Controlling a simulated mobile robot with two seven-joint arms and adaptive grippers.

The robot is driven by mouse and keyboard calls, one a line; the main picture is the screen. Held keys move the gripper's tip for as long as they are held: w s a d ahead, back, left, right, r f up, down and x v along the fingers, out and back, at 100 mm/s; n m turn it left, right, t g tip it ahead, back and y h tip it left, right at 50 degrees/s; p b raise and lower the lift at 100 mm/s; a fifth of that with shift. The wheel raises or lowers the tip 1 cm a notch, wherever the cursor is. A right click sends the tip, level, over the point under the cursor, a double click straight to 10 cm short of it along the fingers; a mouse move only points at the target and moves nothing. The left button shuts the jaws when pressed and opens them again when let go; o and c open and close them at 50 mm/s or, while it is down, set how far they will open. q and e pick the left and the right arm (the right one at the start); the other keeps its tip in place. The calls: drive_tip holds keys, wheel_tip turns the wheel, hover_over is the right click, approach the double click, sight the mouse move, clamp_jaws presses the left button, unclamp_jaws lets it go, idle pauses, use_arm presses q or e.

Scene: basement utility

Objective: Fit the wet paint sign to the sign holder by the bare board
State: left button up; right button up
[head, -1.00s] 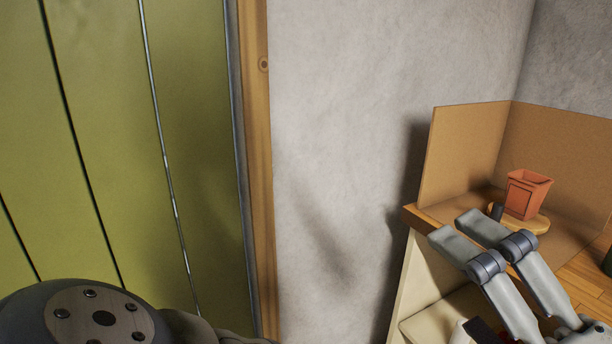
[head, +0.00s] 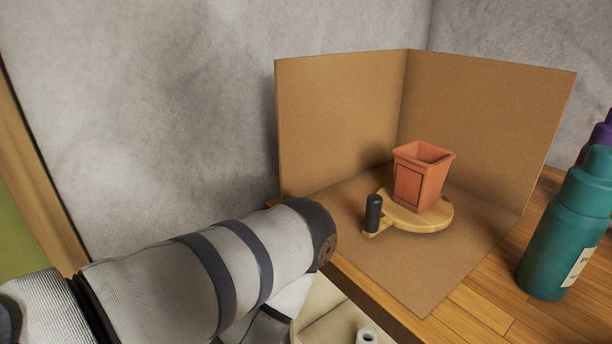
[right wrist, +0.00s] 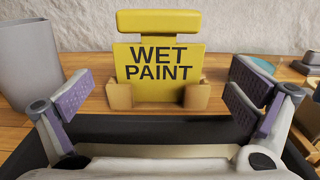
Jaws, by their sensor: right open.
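In the right wrist view the yellow wet paint sign (right wrist: 158,68) stands upright, black lettering facing me, with a thick yellow bar along its top. Its lower corners sit behind two tan blocks (right wrist: 197,96) on a wooden surface; I cannot tell whether they are part of a holder. My right gripper (right wrist: 160,92) is open, its purple-padded fingers to either side of the sign and apart from it. In the head view an arm of mine crosses from the left; no gripper shows there. I cannot make out the sign holder or bare board in the head view.
A cardboard screen (head: 335,120) surrounds a terracotta pot (head: 418,180) on a round wooden turntable (head: 435,217) with a dark handle. A teal bottle (head: 560,235) stands on the bench at right. A grey cup (right wrist: 30,65) stands left of the sign in the right wrist view.

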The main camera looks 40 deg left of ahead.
drive_tip(key=shift+s+a+r, duration=0.2)
drive_tip(key=shift+a+r, duration=0.1)
drive_tip(key=shift+r, duration=0.05)
drive_tip(key=x, duration=0.7)
drive_tip(key=shift+d+f, duration=0.15)
drive_tip(key=shift+f, duration=0.1)
drive_tip(key=c, duration=0.9)
